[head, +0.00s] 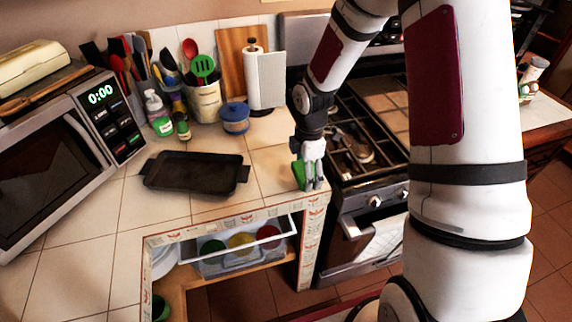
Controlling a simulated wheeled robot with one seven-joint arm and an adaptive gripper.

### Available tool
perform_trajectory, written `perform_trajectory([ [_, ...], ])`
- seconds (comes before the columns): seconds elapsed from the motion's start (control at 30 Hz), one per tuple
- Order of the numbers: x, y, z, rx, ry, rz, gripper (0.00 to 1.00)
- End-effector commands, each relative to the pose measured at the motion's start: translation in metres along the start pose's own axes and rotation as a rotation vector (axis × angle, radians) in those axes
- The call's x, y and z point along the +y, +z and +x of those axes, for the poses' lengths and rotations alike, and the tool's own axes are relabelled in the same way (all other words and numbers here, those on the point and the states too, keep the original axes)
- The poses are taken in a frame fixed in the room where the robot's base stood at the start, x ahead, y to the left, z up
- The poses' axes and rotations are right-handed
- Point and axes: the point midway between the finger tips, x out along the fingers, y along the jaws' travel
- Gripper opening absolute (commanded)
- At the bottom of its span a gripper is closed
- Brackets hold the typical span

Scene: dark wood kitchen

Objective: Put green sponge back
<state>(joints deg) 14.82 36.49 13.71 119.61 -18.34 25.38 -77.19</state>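The green sponge (298,174) stands upright at the front right corner of the tiled counter, by the stove. My gripper (314,186) points down right beside it, with its fingers at the sponge's right side and partly in front of it. The fingers hide part of the sponge. From this angle I cannot tell whether they are closed on it or only next to it, or whether the sponge touches the counter.
A dark baking tray (195,172) lies on the counter left of my gripper. A microwave (62,155) is at left, the stove (365,145) at right.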

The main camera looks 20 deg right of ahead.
Motion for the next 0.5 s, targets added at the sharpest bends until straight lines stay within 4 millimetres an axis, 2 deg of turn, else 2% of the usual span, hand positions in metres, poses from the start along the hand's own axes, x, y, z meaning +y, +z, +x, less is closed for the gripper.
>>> perform_trajectory([
  [0.1,0.028,-0.01,0.003,0.0,0.001,-0.001,0.34],
  [0.23,0.054,-0.019,0.006,0.0,0.001,0.0,0.34],
  [0.33,0.066,-0.022,0.007,0.0,0.0,0.0,0.34],
  [0.5,0.077,-0.026,0.008,0.0,0.0,0.0,0.34],
])
